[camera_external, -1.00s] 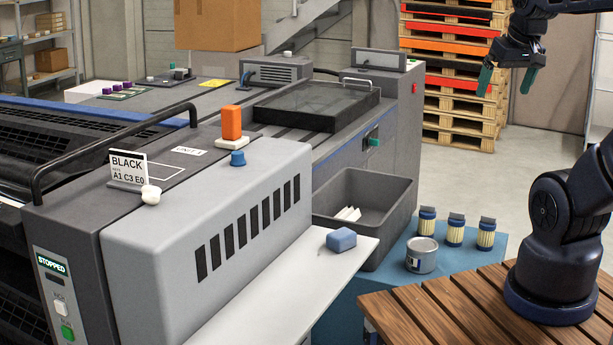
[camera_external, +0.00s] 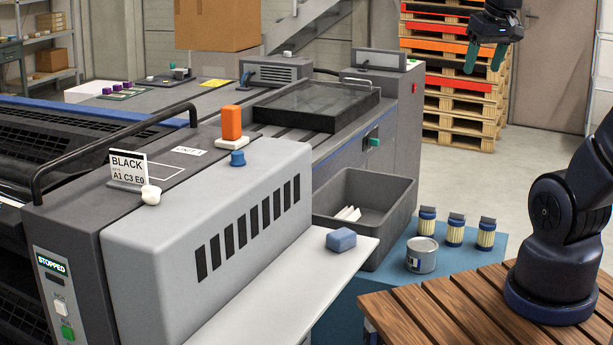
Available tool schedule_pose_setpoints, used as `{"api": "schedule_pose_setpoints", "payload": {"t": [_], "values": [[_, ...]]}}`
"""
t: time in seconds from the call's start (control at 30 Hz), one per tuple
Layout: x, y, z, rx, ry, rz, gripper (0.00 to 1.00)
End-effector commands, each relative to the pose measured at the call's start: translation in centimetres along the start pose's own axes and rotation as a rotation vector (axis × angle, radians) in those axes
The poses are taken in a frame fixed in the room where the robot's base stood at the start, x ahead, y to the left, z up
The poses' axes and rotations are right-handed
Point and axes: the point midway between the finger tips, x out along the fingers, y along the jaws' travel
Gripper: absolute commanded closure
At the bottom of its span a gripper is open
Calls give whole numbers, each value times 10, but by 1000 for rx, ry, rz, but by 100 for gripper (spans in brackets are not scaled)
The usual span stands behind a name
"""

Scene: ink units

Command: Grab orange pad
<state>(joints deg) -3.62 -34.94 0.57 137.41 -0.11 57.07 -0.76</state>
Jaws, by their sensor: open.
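The orange pad (camera_external: 231,122) is a small upright block with rounded edges. It stands on a white base (camera_external: 232,143) on top of the grey machine unit (camera_external: 200,215), left of the picture's middle. My gripper (camera_external: 485,57) is high at the upper right, in front of the pallet stack in the picture and well apart from the pad. Its two green fingers point down and are spread, with nothing between them.
A blue knob (camera_external: 237,158) stands just in front of the pad. A black rail (camera_external: 110,143) and a BLACK sign (camera_external: 128,168) are to its left. A blue block (camera_external: 341,239) lies on the white shelf (camera_external: 290,285). A grey bin (camera_external: 365,205) stands behind the shelf.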

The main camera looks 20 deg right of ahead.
Motion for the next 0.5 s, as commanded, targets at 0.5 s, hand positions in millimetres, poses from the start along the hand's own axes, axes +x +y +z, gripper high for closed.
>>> {"api": "schedule_pose_setpoints", "payload": {"t": [0.5], "values": [[4, -73, -152, -194, -101, -45, 40]]}}
